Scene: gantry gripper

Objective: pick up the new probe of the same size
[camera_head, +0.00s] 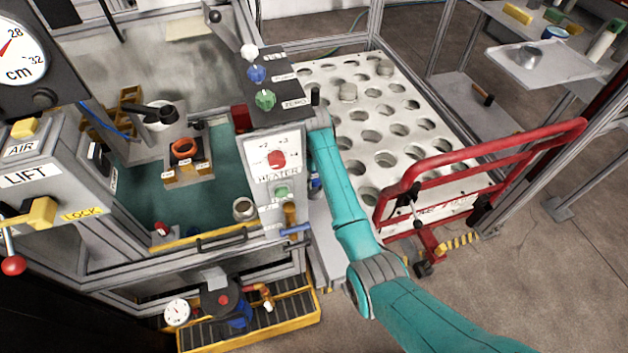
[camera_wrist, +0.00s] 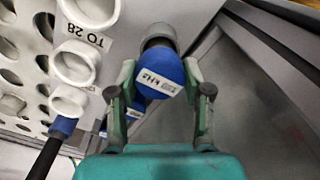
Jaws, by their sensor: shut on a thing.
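In the wrist view my gripper (camera_wrist: 160,75) has its two fingers shut on a blue probe (camera_wrist: 165,82). The probe has a pale label that I cannot read surely and a dark grey end (camera_wrist: 158,42) beyond the fingers. White ring holders (camera_wrist: 76,65) stand to its left, one row marked "TO 28". Another blue piece with a black rod (camera_wrist: 48,148) sits at the lowest ring. More blue (camera_wrist: 132,108) shows behind the left finger. In the head view my fingers are hidden by the heater panel; a small blue spot (camera_head: 316,187) shows beside it.
The heater panel (camera_head: 275,165) stands close left of my arm. A white perforated board (camera_head: 400,125) lies to the right, with a red cart handle (camera_head: 480,165) in front. A grey wall (camera_wrist: 270,100) is right of my gripper in the wrist view.

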